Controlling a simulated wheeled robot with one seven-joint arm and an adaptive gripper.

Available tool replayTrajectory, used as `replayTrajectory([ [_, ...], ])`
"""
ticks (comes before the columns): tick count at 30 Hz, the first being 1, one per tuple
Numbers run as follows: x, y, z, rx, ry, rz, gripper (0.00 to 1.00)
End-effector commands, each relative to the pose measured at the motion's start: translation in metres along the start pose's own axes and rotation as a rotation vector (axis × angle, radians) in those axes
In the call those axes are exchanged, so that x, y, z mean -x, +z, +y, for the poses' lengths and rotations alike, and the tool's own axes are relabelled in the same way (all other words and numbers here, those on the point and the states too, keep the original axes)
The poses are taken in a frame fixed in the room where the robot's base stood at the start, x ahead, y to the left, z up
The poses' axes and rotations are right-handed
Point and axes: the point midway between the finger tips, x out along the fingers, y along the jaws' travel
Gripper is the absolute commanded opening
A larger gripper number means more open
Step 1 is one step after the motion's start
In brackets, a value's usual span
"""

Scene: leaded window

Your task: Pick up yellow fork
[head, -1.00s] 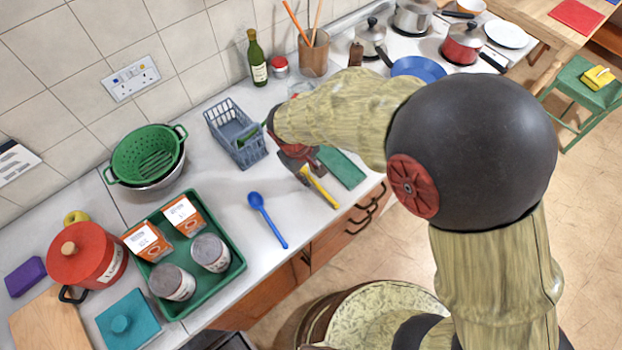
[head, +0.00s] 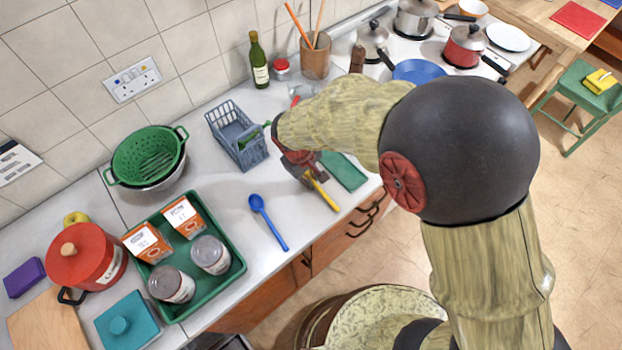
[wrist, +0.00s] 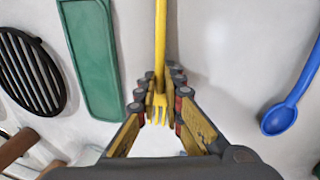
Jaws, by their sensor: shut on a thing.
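The yellow fork (head: 323,195) is at the front of the grey counter, its handle end toward the counter's front edge. My gripper (head: 308,174) is over its tined end. In the wrist view the fork (wrist: 160,45) runs straight between the fingers, tines toward the palm. My gripper (wrist: 162,82) is shut on the fork near the base of the tines. I cannot tell whether the fork is clear of the counter.
A flat green piece (head: 343,171) lies just right of the fork. A blue spoon (head: 268,222) lies to the left. A grey basket (head: 238,135) stands behind. A green tray (head: 235,262) with cans and boxes is farther left. A black slatted disc (wrist: 30,72) shows in the wrist view.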

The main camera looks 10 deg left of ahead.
Motion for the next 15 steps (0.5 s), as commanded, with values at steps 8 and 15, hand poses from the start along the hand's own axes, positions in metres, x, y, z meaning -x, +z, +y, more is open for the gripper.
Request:
replayTrajectory([
  [8,0.015,-0.001,0.003,0.0,0.001,0.002,0.0],
  [15,0.057,0.016,0.002,0.001,0.001,0.004,0.0],
])
